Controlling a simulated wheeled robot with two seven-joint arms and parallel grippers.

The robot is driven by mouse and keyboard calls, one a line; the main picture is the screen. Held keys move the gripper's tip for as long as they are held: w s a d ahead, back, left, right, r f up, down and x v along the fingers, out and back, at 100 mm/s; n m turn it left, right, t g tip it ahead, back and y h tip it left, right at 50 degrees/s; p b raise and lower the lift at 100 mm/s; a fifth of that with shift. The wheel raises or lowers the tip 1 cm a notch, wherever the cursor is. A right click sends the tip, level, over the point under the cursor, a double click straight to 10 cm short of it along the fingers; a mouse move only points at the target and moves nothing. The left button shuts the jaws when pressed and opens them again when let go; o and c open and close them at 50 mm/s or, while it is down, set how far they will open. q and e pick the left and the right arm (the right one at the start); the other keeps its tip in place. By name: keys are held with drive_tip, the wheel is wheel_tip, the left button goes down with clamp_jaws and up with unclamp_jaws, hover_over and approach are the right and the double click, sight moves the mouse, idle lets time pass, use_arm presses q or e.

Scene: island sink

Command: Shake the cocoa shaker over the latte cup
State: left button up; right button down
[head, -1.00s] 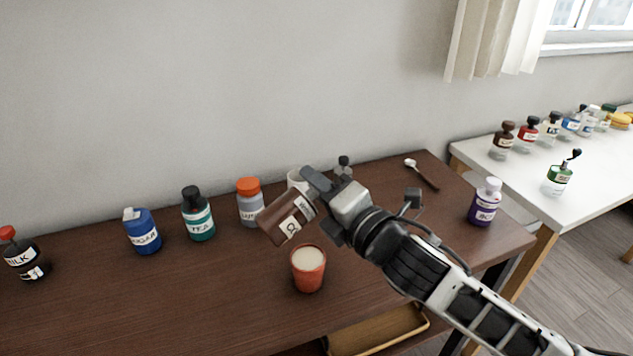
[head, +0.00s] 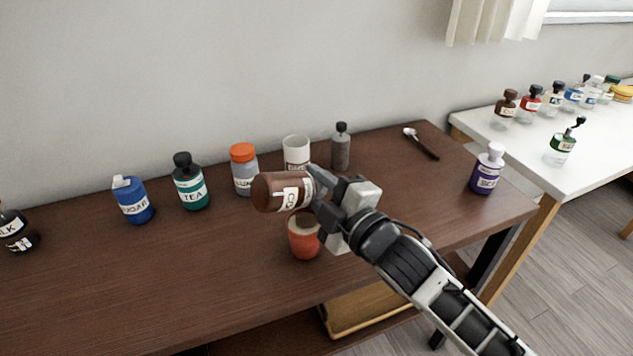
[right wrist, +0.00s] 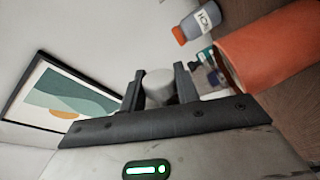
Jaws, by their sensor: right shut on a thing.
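The brown cocoa shaker (head: 270,192) with a white label lies nearly level in the head view, its far end pointing left. My right gripper (head: 318,190) is shut on its right end and holds it above the table. The red latte cup (head: 304,242) stands upright just below the shaker. The shaker and gripper partly hide its rim. In the right wrist view the cup (right wrist: 272,62) is large at the right, beside my fingers (right wrist: 160,82). A pale grey round form shows between them. My left gripper is not in view.
Tea (head: 190,187) and sugar (head: 133,203) bottles stand left, a purple bottle (head: 487,172) right.

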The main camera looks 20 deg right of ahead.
drive_tip(key=shift+r+p, duration=0.35)
wheel_tip(320, 180, up, 6)
drive_tip(key=n+p, duration=0.6)
drive_tip(key=p, duration=0.1)
drive_tip(key=shift+r+p, duration=0.15)
drive_tip(key=shift+p, duration=0.2)
drive_tip(key=shift+r+n+p, duration=0.4)
drive_tip(key=shift+n+p, duration=0.1)
drive_tip(key=shift+n, duration=0.6)
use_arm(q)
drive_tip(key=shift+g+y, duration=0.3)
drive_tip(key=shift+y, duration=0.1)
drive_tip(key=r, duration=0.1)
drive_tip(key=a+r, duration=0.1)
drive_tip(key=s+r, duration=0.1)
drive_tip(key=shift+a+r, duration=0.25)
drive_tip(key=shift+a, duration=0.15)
use_arm(e)
drive_tip(key=shift+f, duration=0.1)
